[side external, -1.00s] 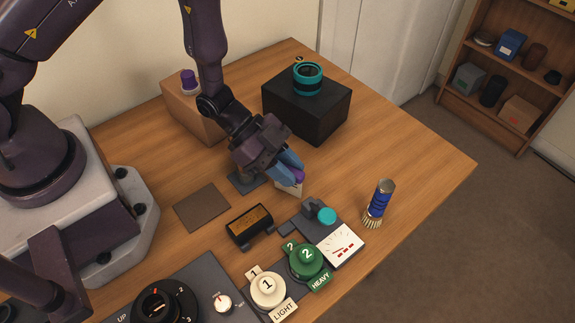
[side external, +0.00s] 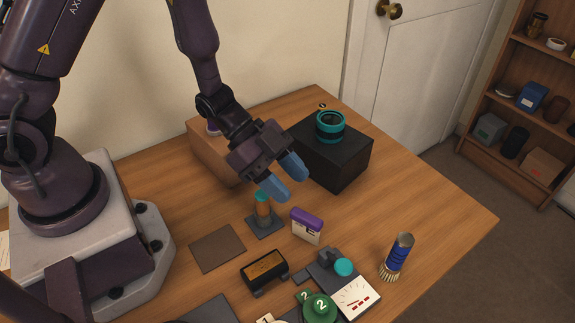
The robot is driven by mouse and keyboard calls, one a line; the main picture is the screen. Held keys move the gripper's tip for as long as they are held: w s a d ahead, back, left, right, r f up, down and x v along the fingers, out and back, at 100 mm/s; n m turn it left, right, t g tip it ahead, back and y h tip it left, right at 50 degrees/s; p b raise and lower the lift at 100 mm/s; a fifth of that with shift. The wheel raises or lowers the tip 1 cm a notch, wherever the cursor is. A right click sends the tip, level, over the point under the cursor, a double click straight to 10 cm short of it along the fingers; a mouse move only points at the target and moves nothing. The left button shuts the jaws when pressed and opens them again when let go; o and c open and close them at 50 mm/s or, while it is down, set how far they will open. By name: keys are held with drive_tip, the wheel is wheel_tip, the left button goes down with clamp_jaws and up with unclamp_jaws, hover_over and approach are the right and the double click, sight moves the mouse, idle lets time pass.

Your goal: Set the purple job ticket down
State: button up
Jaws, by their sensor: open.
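The purple job ticket (side external: 307,224), a white card with a purple top, stands on the wooden table, right of a small dark stand that holds an orange and teal cylinder (side external: 263,208). My gripper (side external: 284,180) has blue fingertips. It is open and empty, above and a little left of the ticket, and apart from it. The ticket's underside and back are hidden.
A black box (side external: 335,160) with a teal ring (side external: 330,126) on top stands behind right. The table's right side is clear.

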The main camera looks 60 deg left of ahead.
drive_tip(key=w+a+r+n+t+y, duration=0.2)
drive_tip(key=a+r+n+t+y, duration=0.25)
drive_tip(key=r, duration=0.45)
drive_tip(key=w+a+r+n+t+y, duration=0.1)
drive_tip(key=w+a+r+n+y, duration=0.15)
drive_tip(key=a+r+y, duration=0.4)
drive_tip(key=s+r+n+g, duration=0.2)
drive_tip(key=s+r+n, duration=0.1)
drive_tip(key=s, duration=0.5)
drive_tip(key=s+a+r+n+g+h, duration=0.1)
drive_tip(key=s+r+n+g, duration=0.1)
drive_tip(key=s, duration=0.6)
wheel_tip(320, 180, up, 3)
drive_tip(key=shift+a+f+n, duration=0.15)
drive_tip(key=shift+f+n, duration=0.05)
drive_tip(key=shift+n, duration=0.6)
